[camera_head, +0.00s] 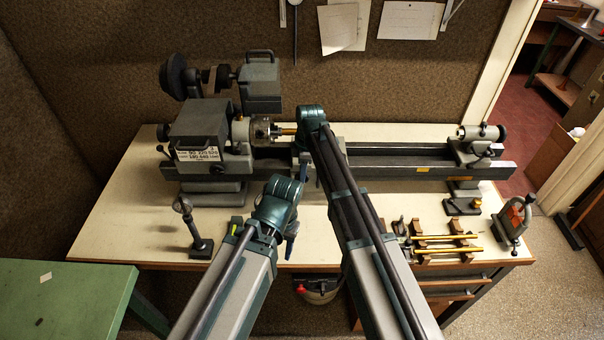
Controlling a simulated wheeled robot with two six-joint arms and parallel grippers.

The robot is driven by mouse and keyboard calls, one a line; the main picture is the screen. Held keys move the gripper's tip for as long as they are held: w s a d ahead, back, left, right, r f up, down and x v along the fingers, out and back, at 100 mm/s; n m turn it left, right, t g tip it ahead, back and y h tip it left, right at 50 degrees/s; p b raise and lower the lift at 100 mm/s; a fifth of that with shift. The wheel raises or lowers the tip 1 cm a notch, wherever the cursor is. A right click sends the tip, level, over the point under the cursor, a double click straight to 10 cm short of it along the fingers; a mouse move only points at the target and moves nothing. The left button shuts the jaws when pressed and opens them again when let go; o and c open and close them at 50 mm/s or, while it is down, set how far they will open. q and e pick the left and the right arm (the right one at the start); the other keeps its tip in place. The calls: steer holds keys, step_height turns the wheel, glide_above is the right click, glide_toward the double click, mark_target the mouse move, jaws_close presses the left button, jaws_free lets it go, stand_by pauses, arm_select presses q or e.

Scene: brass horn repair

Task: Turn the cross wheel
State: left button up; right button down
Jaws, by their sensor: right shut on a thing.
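The lathe (400,158) stands along the back of the bench, with its headstock (200,125) on the left and its chuck (262,130) holding a brass piece (286,131). My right arm reaches over the bench to the lathe's carriage. My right gripper (308,175) points down at the carriage's front and is shut on what seems to be the cross wheel. The wheel and the contact are mostly hidden by my arm and gripper. My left gripper (291,232) hangs lower, above the bench's front edge, apart from the lathe. Its fingers are too small and dark to read.
The tailstock (478,140) stands at the rail's right end. A small stand (196,235) is at front left. The bench top (125,205) is clear at far left.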

steer(key=y, duration=0.1)
steer(key=y+b, duration=0.1)
steer(key=s+y+b, duration=0.1)
steer(key=shift+d+f+y, duration=0.3)
steer(key=shift+d+f, duration=0.05)
steer(key=shift+d+y+b, duration=0.1)
steer(key=shift+y+b, duration=0.95)
steer(key=shift+y, duration=0.15)
steer(key=shift+r, duration=0.1)
steer(key=shift+w, duration=0.1)
steer(key=c, duration=0.9)
jaws_free()
steer(key=shift+r, duration=0.1)
